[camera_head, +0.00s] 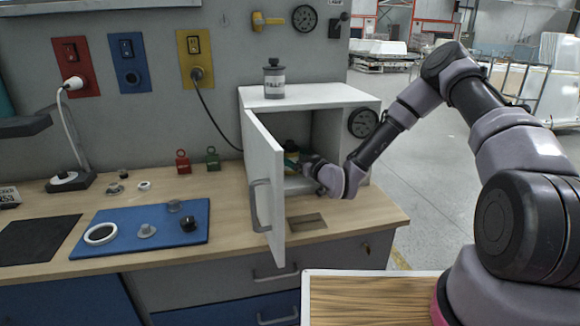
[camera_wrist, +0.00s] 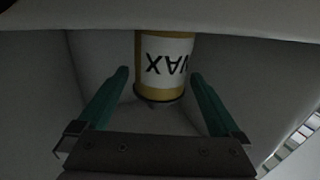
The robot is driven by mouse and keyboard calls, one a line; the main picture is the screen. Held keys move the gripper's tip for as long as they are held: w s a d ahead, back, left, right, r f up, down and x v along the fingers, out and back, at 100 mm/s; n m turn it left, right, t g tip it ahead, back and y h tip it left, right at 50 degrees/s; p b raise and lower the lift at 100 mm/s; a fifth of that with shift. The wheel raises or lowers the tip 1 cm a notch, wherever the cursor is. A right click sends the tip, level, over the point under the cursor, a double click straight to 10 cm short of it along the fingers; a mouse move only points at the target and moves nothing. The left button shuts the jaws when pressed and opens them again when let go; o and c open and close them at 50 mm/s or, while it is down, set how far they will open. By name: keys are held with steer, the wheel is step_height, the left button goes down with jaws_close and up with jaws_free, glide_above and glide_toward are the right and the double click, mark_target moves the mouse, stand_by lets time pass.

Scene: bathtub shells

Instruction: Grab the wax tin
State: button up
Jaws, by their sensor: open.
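The wax tin (camera_wrist: 165,62) is yellow with a white label reading WAX, which shows upside down in the wrist view. It stands inside the small white cabinet (camera_head: 350,97) on the workbench. In the head view the tin (camera_head: 291,150) is partly hidden by the open door and my arm. My gripper (camera_wrist: 162,75) is open, with its two green fingers on either side of the tin's near end and gaps showing. In the head view my gripper (camera_head: 297,162) reaches into the cabinet opening.
The cabinet door (camera_head: 264,170) stands open on the left of the opening. A grey canister (camera_head: 274,78) stands on the cabinet. Red (camera_head: 182,161) and green (camera_head: 213,158) padlocks and a blue mat (camera_head: 120,240) with small parts lie to the left.

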steer(key=shift+r, duration=0.1)
jaws_close()
